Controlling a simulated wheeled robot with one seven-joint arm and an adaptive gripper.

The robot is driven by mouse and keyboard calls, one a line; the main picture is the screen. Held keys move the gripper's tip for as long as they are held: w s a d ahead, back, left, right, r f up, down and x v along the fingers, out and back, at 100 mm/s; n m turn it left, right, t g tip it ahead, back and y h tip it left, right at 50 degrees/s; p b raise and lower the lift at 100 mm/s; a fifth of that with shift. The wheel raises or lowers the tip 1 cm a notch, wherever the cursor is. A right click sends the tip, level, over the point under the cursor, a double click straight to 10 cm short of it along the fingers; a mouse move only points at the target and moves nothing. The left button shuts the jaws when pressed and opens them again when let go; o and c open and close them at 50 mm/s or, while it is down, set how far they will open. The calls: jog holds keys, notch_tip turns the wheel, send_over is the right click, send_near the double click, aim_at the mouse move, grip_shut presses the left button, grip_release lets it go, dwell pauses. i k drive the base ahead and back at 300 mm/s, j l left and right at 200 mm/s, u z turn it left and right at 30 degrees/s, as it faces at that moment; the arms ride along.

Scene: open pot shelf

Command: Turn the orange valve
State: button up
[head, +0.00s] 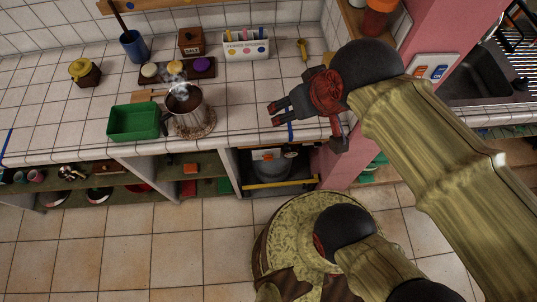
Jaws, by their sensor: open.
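My gripper (273,114) is open and empty, with its fingers pointing left above the tiled counter near its front edge. A grey rounded vessel, which looks like a gas cylinder (268,170), stands in the open bay under the counter. A small orange part (268,156) shows near its top and looks like the valve. My gripper is above it and apart from it. The valve is small and in shadow, so its turn position cannot be told.
A steaming pot (187,108) and a green bin (134,122) stand on the counter left of my gripper. A yellow bar (280,184) crosses the bay's front. A pink pillar (335,162) bounds its right side. Floor in front is clear at left.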

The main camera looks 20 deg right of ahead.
aim_at(267, 157)
jog(key=k+j+z, duration=0.1)
jog(key=j, duration=0.3)
jog(key=k+j+z, duration=0.15)
jog(key=j, duration=0.2)
jog(key=k+j+z, duration=0.1)
jog(key=j, duration=0.25)
jog(key=k+j+z, duration=0.1)
jog(key=j, duration=0.25)
jog(key=k+j+z, duration=0.1)
jog(key=j, duration=0.25)
jog(key=k, duration=0.1)
